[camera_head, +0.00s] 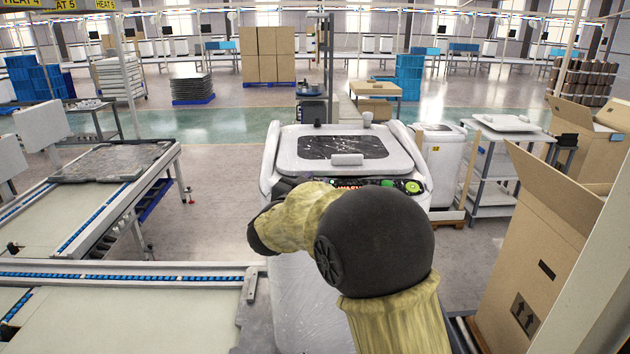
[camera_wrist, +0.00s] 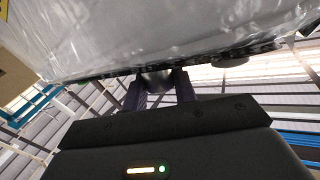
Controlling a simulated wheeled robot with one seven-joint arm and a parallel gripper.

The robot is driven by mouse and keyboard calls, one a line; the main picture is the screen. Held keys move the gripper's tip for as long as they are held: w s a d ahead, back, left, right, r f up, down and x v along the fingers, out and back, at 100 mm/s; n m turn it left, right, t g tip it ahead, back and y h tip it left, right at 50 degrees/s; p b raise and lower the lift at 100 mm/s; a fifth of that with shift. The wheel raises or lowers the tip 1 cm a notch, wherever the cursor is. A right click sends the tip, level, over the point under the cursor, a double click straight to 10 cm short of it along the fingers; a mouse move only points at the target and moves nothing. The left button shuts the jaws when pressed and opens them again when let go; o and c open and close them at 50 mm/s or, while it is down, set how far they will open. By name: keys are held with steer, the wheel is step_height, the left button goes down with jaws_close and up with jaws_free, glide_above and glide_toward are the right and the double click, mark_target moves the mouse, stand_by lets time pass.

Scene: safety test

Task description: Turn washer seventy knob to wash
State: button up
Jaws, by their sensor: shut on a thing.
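The washer (camera_head: 287,160) stands straight ahead in the head view, white with a dark glass lid. Its front panel shows a lit red display (camera_head: 350,184) and a round green-lit dial (camera_head: 412,187). My arm hides much of the panel and my gripper there. In the wrist view the washer front (camera_wrist: 150,30) is wrapped in clear plastic, with the panel edge seen steeply. My gripper (camera_wrist: 160,84) is at that edge, its two fingers on either side of a grey knob (camera_wrist: 156,77) and shut on it. Another round part (camera_wrist: 233,60) sticks out to the right. The knob's setting cannot be read.
A conveyor line (camera_head: 120,275) runs along the left, with a dark slab (camera_head: 110,160) on it. Open cardboard boxes (camera_head: 535,250) stand close on the right. A second white washer (camera_head: 440,155) and a grey cart (camera_head: 500,165) stand behind right. Open floor lies beyond.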

steer(key=shift+r, duration=0.1)
steer(key=o, duration=0.7)
steer(key=b+v, duration=0.5)
steer(key=v, duration=1.2)
steer(key=shift+s+a, duration=0.1)
steer(key=shift+s, duration=0.1)
steer(key=shift+w, duration=0.1)
